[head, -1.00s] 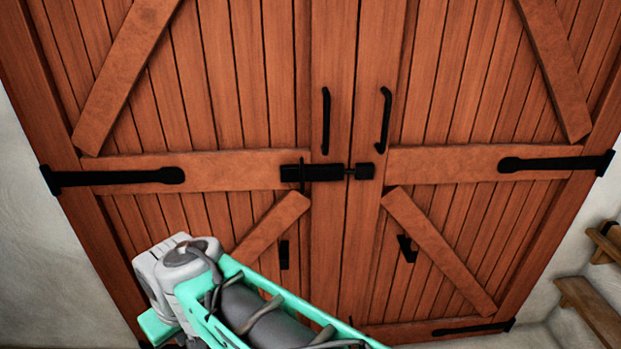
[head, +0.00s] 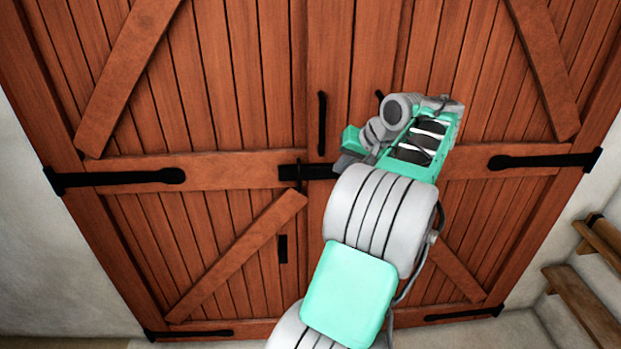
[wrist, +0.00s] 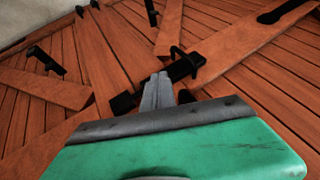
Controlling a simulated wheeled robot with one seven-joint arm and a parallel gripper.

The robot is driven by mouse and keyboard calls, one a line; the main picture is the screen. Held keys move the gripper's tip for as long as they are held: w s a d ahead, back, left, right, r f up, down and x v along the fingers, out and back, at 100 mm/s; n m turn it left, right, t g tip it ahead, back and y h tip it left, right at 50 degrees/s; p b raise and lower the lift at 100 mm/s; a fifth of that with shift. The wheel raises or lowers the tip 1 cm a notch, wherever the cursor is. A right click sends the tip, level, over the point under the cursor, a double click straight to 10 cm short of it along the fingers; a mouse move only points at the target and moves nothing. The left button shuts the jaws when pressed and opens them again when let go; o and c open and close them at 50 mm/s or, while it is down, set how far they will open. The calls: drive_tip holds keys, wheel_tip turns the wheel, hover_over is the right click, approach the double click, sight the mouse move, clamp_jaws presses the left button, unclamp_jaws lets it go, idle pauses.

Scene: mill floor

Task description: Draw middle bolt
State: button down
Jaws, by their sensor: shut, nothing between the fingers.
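The middle bolt (head: 292,172) is a black slide bolt across the seam of the brown double doors, at mid height. A thin upright knob crosses its left part. My arm hides its right end and the keeper in the head view. In the wrist view the bolt (wrist: 184,68) runs behind my fingers, with a black block (wrist: 122,103) on their lower left. My gripper (head: 345,162) is shut and empty, in front of the bolt's right part. Its fingers (wrist: 160,78) overlap the bolt in the wrist view; I cannot tell whether they touch it.
Two upright black pulls stand above the bolt; the left pull (head: 322,123) is close to my gripper, and my arm mostly covers the right one. Strap hinges (head: 120,177) lie on the side rails. Wooden steps (head: 585,305) are at the lower right.

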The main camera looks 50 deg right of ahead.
sight(299, 177)
drive_tip(key=w+a+f, duration=0.1)
drive_tip(key=w+f, duration=0.7)
drive_tip(key=w, duration=0.1)
drive_tip(key=shift+w+p, duration=0.25)
drive_tip(key=shift+p, duration=0.15)
drive_tip(key=shift+a, duration=0.15)
